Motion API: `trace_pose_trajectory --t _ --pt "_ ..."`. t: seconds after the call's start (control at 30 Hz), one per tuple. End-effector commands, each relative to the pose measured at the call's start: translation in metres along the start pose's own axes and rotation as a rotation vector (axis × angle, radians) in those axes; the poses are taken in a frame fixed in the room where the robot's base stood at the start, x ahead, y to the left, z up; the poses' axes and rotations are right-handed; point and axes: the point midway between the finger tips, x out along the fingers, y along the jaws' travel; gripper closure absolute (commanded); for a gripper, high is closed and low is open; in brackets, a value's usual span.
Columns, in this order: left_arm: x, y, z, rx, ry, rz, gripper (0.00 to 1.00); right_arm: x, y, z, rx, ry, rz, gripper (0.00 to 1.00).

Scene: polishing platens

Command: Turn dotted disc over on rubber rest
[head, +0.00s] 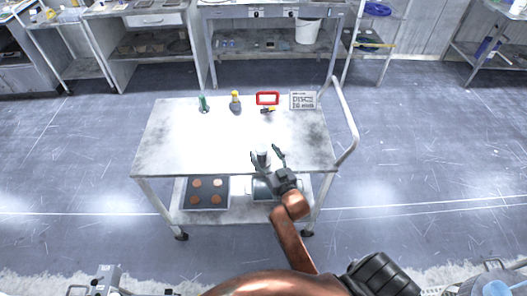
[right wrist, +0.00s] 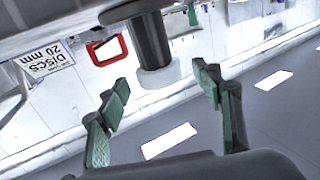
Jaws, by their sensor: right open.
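My right gripper (head: 267,157) is open over the near edge of the white cart top (head: 180,135). A grey-white upright piece (head: 262,158) shows between its fingers in the head view. In the right wrist view my right gripper (right wrist: 165,95) has its green fingers spread apart. Ahead of them is a dark cylinder with a pale, wider end (right wrist: 157,76); I cannot tell whether the fingers touch it. I cannot make out a dotted disc or tell which piece is the rubber rest. My left gripper is not in view.
A green bottle (head: 204,104), a yellow-topped bottle (head: 236,101), a red frame (head: 267,98) and a "DISCS 20 mm" sign (head: 303,101) stand along the cart's far side. A dark tray with several coppery discs (head: 207,205) is on the lower shelf. The cart top's left and middle are clear.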

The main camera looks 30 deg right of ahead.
Motion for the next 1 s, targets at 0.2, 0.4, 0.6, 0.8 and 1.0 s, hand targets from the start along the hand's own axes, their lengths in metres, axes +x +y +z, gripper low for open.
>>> trace_pose_trajectory --t 0.2,0.4,0.6,0.8,1.0 --pt "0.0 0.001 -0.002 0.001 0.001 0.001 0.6 -0.043 0.001 0.002 -0.001 -0.004 0.002 0.4" --pt "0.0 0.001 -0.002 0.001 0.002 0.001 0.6 -0.082 0.001 0.001 0.0 -0.003 0.001 0.4" --pt "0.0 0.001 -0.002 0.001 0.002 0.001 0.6 -0.104 0.001 0.001 0.0 -0.002 0.001 0.4" --pt "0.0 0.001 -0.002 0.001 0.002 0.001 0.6 -0.11 0.0 0.0 0.0 0.0 0.0 0.4" --pt "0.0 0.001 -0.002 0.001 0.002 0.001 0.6 -0.109 -0.001 0.006 0.0 -0.01 -0.002 0.4"
